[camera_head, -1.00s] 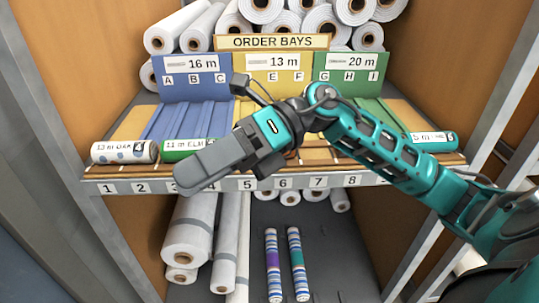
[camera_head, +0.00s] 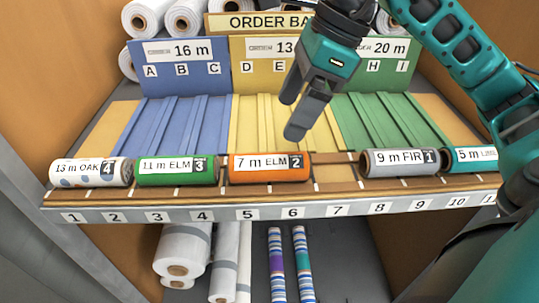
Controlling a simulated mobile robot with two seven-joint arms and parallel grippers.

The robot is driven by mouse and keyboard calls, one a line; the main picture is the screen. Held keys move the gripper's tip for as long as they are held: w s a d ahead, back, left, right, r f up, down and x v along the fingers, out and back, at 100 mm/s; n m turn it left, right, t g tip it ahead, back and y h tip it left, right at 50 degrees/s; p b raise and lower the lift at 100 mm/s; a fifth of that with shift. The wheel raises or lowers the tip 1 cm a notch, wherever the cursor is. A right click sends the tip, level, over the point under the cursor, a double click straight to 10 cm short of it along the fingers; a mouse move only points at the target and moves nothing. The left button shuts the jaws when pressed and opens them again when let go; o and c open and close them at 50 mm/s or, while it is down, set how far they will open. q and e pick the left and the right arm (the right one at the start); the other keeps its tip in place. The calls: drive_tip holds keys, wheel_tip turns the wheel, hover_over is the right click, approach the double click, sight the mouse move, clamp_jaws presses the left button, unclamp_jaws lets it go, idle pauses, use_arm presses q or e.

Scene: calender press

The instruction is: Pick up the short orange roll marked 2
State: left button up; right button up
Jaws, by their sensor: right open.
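The short orange roll marked 2 (camera_head: 265,169) lies on the front ledge above slots 5 and 6. Its label reads 7 m ELM. My right gripper (camera_head: 292,118) hangs above and slightly to the right of the orange roll, in front of the yellow bay. It points downward, is open and holds nothing. A gap shows between its fingertips and the roll. My left gripper does not show.
A green roll marked 3 (camera_head: 177,171) lies close to the left of the orange one, with a white roll marked 4 (camera_head: 90,172) beyond. A grey roll marked 1 (camera_head: 399,162) and a teal roll (camera_head: 470,160) lie to the right. Slot 7 is clear.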

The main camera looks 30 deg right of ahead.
sight(268, 156)
drive_tip(key=x, duration=0.6)
drive_tip(key=shift+s+a+f+b, duration=0.1)
drive_tip(key=shift+b, duration=0.2)
drive_tip(key=shift+d+x, duration=0.2)
drive_tip(key=shift+x, duration=1.35)
drive_tip(key=shift+d+x, duration=0.2)
drive_tip(key=shift+x, duration=1.3)
drive_tip(key=shift+f, duration=0.1)
drive_tip(key=shift+w, duration=0.2)
drive_tip(key=c, duration=1.1)
drive_tip(key=shift+c, duration=0.2)
